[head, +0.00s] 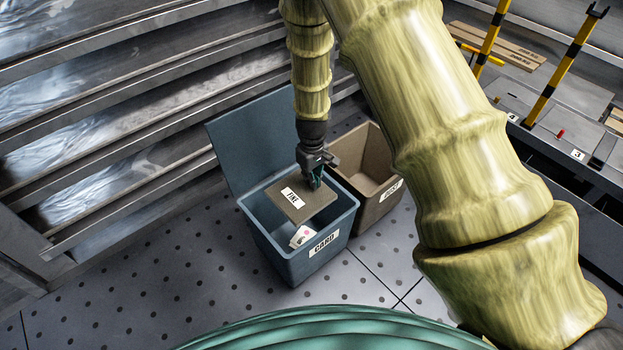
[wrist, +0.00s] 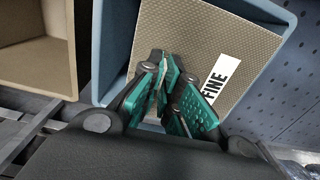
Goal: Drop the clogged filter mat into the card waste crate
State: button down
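The filter mat (head: 311,208) is a flat tan-brown square with a white label. The label reads FINE in the wrist view, where the mat's face (wrist: 190,30) shows a fine mesh. The card waste crate (head: 281,248) is a blue-grey open box labelled CARD; its rim shows in the wrist view (wrist: 121,40). My gripper (head: 316,184) is over the crate, its teal fingers (wrist: 170,100) close together at the mat. It appears shut on the mat, holding it roughly level at the crate's mouth. The exact grip point is hidden by the fingers.
A white item (head: 301,236) lies inside the card crate. The crate's blue-grey lid (head: 245,140) stands open behind it. A brown open crate (head: 375,205) stands close on the right. Metal shelving (head: 130,110) rises at left. The dotted floor (head: 190,270) in front is clear.

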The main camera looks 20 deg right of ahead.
jog(key=c, duration=1.6)
grip_release()
jog(key=shift+o, duration=0.2)
jog(key=shift+r, duration=0.1)
notch_tip(320, 180, up, 12)
